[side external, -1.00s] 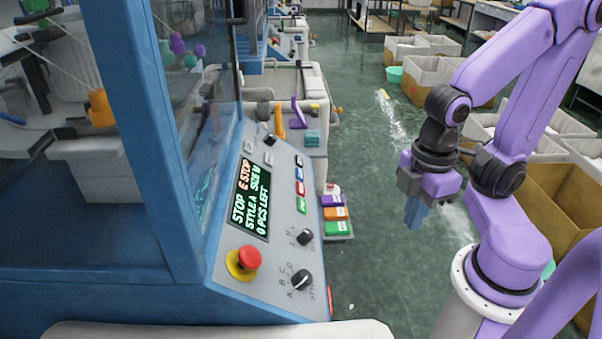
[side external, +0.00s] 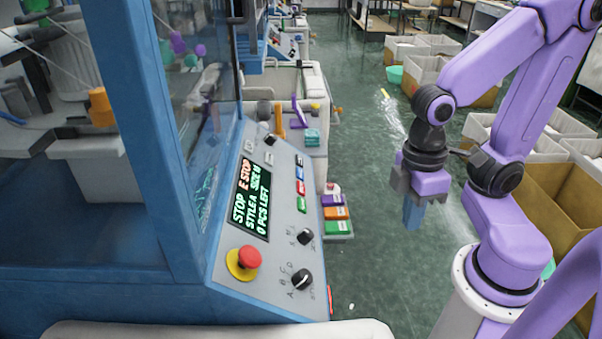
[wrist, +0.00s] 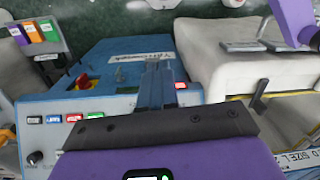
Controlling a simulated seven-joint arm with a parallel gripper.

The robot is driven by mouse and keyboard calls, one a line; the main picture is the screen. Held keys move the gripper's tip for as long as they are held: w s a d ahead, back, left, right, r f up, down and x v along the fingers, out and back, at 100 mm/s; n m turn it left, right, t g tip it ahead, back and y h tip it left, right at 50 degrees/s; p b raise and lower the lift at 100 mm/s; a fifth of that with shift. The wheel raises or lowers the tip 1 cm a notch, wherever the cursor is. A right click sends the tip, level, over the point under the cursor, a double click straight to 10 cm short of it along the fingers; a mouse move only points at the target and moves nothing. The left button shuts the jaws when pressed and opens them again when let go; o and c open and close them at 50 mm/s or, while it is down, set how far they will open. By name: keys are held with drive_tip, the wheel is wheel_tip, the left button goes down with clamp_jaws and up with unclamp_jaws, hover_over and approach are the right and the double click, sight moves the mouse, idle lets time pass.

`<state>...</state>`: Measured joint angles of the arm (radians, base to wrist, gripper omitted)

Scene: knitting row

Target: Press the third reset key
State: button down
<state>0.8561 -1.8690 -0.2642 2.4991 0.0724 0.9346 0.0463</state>
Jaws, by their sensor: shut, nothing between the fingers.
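A column of small keys is on the sloped grey panel (side external: 268,222) in the side view: a dark key (side external: 299,160), a blue key (side external: 300,174), a red key (side external: 301,188) and a green key (side external: 302,204). Their labels are too small to read, so I cannot tell which are reset keys. My gripper (side external: 412,222) points down, right of the panel and apart from it. Its blue fingers are shut and empty. In the wrist view, the fingers (wrist: 157,85) cover part of a blue machine; a row of small coloured keys (wrist: 74,118) shows to their left.
The panel's screen (side external: 250,198) reads STOP, E STOP and 0 PCS LEFT. Cartons (side external: 560,190) stand at right.

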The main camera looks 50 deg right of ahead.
sight(300, 173)
drive_tip(key=w+a+f+m+t+y, duration=0.1)
drive_tip(key=w+m+y, duration=0.75)
drive_tip(key=m, duration=0.95)
drive_tip(key=w+a+m+t+y, duration=0.1)
drive_tip(key=w+m+y, duration=0.4)
drive_tip(key=w+m, duration=1)
drive_tip(key=w+d+f+m+t+h, duration=0.1)
drive_tip(key=w+d+m+t+h, duration=0.1)
drive_tip(key=d+m+t, duration=0.4)
drive_tip(key=w+d+m+t+h, duration=0.2)
drive_tip(key=d+m+t+h, duration=0.2)
drive_tip(key=d+m+t, duration=0.3)
drive_tip(key=d+m, duration=0.3)
drive_tip(key=m, duration=0.4)
drive_tip(key=shift+d+f, duration=0.3)
drive_tip(key=shift+f, duration=0.05)
drive_tip(key=shift+w+a+f, duration=0.1)
drive_tip(key=shift+w+a+f, duration=0.6)
drive_tip(key=shift+w+f, duration=0.05)
drive_tip(key=shift+f, duration=0.5)
drive_tip(key=shift+w+a+f, duration=0.6)
drive_tip(key=shift+a+f, duration=0.05)
drive_tip(key=shift+f, duration=0.45)
drive_tip(key=shift+w+a+f, duration=0.6)
drive_tip(key=shift+w+f, duration=0.05)
drive_tip(key=shift+f, duration=0.5)
